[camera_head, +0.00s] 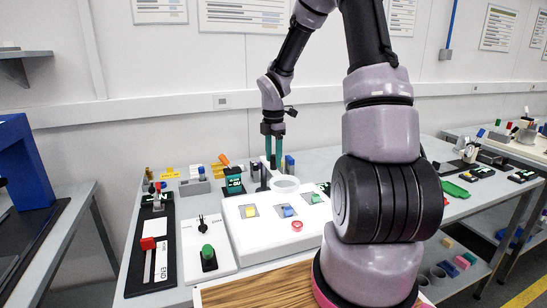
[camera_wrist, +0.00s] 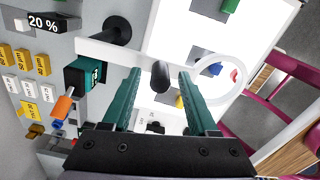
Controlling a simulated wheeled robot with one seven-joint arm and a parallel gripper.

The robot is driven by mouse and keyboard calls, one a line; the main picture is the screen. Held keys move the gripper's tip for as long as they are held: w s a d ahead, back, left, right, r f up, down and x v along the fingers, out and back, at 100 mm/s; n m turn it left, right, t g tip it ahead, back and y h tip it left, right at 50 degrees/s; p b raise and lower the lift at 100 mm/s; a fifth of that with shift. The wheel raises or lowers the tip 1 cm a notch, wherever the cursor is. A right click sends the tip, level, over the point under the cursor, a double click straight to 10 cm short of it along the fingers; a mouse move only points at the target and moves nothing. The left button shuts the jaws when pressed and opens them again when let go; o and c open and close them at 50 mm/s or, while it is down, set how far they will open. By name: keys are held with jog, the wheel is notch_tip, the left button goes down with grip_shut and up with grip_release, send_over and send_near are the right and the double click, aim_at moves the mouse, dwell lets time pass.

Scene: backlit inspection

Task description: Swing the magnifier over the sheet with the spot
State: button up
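The magnifier is a white ring (camera_head: 285,184) on a flat white arm. In the wrist view, the ring (camera_wrist: 243,77) is at the right and its arm (camera_wrist: 134,54) runs left to a black post (camera_wrist: 117,29). A black knob (camera_wrist: 161,78) stands on the arm. My gripper (camera_head: 274,160) points down above the arm; in the wrist view its green fingers (camera_wrist: 158,73) are open, one each side of the knob, with gaps visible. Grey sheets (camera_head: 243,212) with yellow, blue and green blocks lie on the white light panel (camera_head: 256,239). I cannot make out a spot.
A teal-and-black block (camera_head: 234,181) stands left of the post. A red button (camera_head: 297,226) is on the panel's front. My arm hides the panel's right side.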

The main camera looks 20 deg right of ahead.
aim_at(274, 155)
notch_tip(274, 155, up, 11)
dwell(0.5)
jog(key=shift+f, duration=0.1)
jog(key=s+a+r+m+t+y, duration=0.1)
jog(key=s+a+r+m+t, duration=0.1)
jog(key=s+r+m, duration=0.6)
jog(key=s+a+r+m+t+y, duration=0.1)
jog(key=s+a+r+m+t, duration=0.2)
jog(key=s+m, duration=1.2)
notch_tip(274, 155, up, 5)
jog(key=shift+s+f+m+t, duration=0.1)
jog(key=shift+s+m+t, duration=0.1)
jog(key=shift+m+t, duration=0.75)
